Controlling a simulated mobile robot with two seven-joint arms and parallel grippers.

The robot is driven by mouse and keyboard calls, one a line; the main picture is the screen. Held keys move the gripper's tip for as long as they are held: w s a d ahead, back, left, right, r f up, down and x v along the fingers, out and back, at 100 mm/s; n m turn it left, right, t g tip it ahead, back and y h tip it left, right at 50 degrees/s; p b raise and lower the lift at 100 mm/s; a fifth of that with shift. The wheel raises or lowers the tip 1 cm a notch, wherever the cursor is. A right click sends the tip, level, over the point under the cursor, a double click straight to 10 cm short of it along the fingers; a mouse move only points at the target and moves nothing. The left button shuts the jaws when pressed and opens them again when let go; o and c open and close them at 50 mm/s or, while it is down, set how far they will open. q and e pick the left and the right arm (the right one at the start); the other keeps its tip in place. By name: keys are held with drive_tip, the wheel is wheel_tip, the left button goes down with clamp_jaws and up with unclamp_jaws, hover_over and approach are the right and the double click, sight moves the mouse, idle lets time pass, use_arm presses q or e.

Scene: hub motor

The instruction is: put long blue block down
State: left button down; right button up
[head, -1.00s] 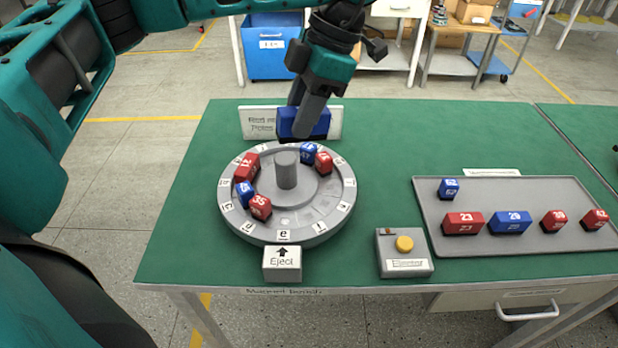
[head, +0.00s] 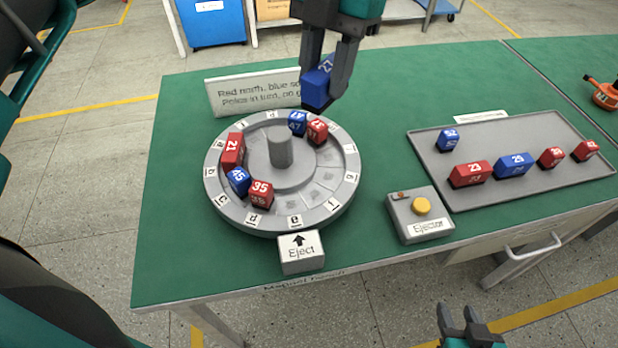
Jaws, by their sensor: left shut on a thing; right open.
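My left gripper (head: 335,82) is shut on a long blue block (head: 316,88) and holds it tilted in the air behind the ring fixture, at the right end of the sign. The number on it is partly hidden by a finger. The grey ring fixture (head: 219,196) has lettered slots and a central post (head: 280,150). Red block 21 (head: 232,150), blue block 45 (head: 238,181), red block 35 (head: 261,193), blue block 47 (head: 297,122) and a red block (head: 317,131) sit in it. My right gripper (head: 460,318) is open and empty, low in front of the bench.
A grey tray (head: 545,180) on the right holds several red and blue blocks, including long blue 29 (head: 514,165). An ejector box (head: 420,215) with a yellow button and an Eject block (head: 300,252) stand in front. Green bench between ring and tray is clear.

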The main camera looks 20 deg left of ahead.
use_arm(q)
drive_tip(key=shift+f, duration=0.35)
hover_over(317, 191)
drive_tip(key=w, duration=0.1)
wheel_tip(317, 191, down, 19)
drive_tip(key=shift+d+f, duration=0.1)
drive_tip(key=shift+d, duration=0.05)
drive_tip(key=shift+f, duration=0.1)
drive_tip(key=c, duration=0.7)
unclamp_jaws()
drive_tip(key=shift+f, duration=0.1)
drive_tip(key=shift+c, duration=0.2)
drive_tip(key=v, duration=1.2)
drive_tip(key=shift+b, duration=0.3)
